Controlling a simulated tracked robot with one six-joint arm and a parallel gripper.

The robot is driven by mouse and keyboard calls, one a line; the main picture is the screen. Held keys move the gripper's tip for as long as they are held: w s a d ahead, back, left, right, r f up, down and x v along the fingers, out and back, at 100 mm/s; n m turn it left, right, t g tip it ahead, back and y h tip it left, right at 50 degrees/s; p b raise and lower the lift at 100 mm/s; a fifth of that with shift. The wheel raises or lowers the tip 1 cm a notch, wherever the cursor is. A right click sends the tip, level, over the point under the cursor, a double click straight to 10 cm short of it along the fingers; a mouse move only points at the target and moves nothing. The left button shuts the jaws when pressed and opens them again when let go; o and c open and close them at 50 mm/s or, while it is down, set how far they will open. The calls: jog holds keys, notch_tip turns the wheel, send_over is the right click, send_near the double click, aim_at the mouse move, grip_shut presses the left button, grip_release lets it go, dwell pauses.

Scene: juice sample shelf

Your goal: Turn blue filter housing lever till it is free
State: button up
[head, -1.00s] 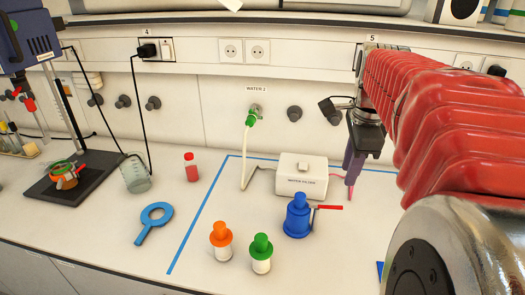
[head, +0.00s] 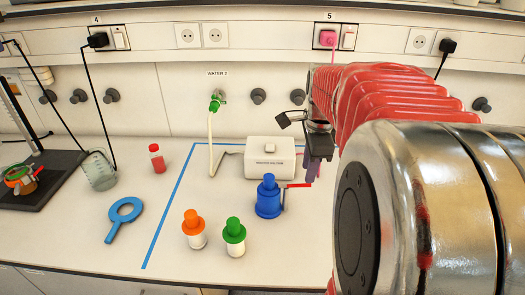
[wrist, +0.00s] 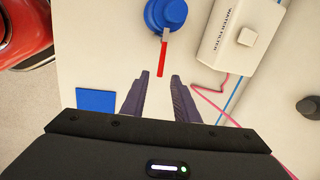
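The blue filter housing (head: 268,203) stands upright on the bench in front of the white water filter box (head: 262,158). Its red lever (head: 298,185) sticks out to the right in the head view. In the wrist view the housing (wrist: 168,14) is at the top, and the lever (wrist: 162,60) points down toward the gap between my fingers. My gripper (wrist: 159,82) is open and empty, with the lever's end just beyond the fingertips. In the head view my gripper (head: 311,170) is by the lever's end; contact cannot be told.
An orange-capped bottle (head: 193,230) and a green-capped bottle (head: 234,238) stand left of the housing. A blue ring-shaped wrench (head: 123,211) lies farther left. A red bottle (head: 157,158) and a beaker (head: 99,172) stand behind it. A pink cable (wrist: 205,100) runs beside my right finger.

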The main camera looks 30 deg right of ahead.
aim_at(306, 185)
jog(key=shift+w+d+f, duration=0.1)
jog(key=shift+w+f, duration=0.05)
jog(key=shift+f, duration=0.75)
jog(key=shift+w+d+f, duration=0.1)
jog(key=shift+w+f, duration=0.05)
jog(key=shift+f, duration=0.75)
jog(key=shift+w+d+f, duration=0.1)
jog(key=shift+w+f, duration=0.05)
jog(key=shift+f, duration=0.75)
grip_shut()
jog(key=shift+d, duration=0.1)
jog(key=shift+s, duration=0.1)
